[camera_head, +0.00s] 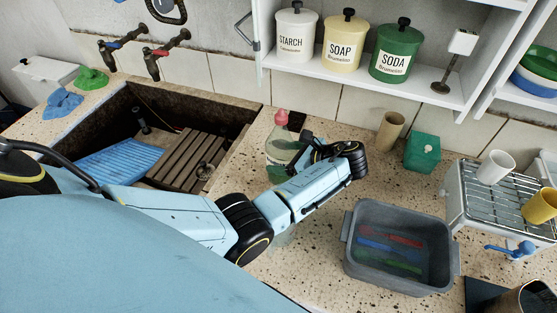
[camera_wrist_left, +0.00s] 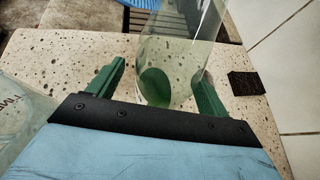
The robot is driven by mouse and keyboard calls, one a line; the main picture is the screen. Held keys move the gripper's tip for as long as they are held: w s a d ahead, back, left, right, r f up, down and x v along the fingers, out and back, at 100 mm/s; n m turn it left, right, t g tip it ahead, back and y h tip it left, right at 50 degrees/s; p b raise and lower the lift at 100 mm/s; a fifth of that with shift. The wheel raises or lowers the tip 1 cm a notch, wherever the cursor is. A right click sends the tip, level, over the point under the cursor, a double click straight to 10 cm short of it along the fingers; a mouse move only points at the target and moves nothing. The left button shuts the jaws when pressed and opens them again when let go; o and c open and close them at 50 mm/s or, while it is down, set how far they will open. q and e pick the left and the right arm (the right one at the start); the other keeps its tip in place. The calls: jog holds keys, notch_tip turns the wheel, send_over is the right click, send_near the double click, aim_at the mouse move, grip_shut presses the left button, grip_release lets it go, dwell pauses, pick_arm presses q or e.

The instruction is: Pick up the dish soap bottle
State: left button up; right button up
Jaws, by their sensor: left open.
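The dish soap bottle (camera_head: 279,150), clear with green liquid and a pinkish-red cap, stands on the speckled counter beside the trough. My left arm hides part of it in the head view. My left gripper (camera_head: 308,148) is at the bottle's right side, with its fingertips hard to make out there. In the left wrist view, the left gripper (camera_wrist_left: 160,82) is open, its two green fingers on either side of the clear bottle (camera_wrist_left: 182,50). I cannot tell whether a finger touches it. My right gripper is not in view.
Another clear container with lettering (camera_wrist_left: 18,115) stands close on the left in the wrist view. A dark block (camera_wrist_left: 244,83) lies at right. A grey tub (camera_head: 349,240), beige cup (camera_head: 391,130) and green box (camera_head: 422,152) stand right of my arm. The stone trough (camera_head: 252,112) is left.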

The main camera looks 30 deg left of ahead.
pick_arm(q)
jog(key=c, duration=1.3)
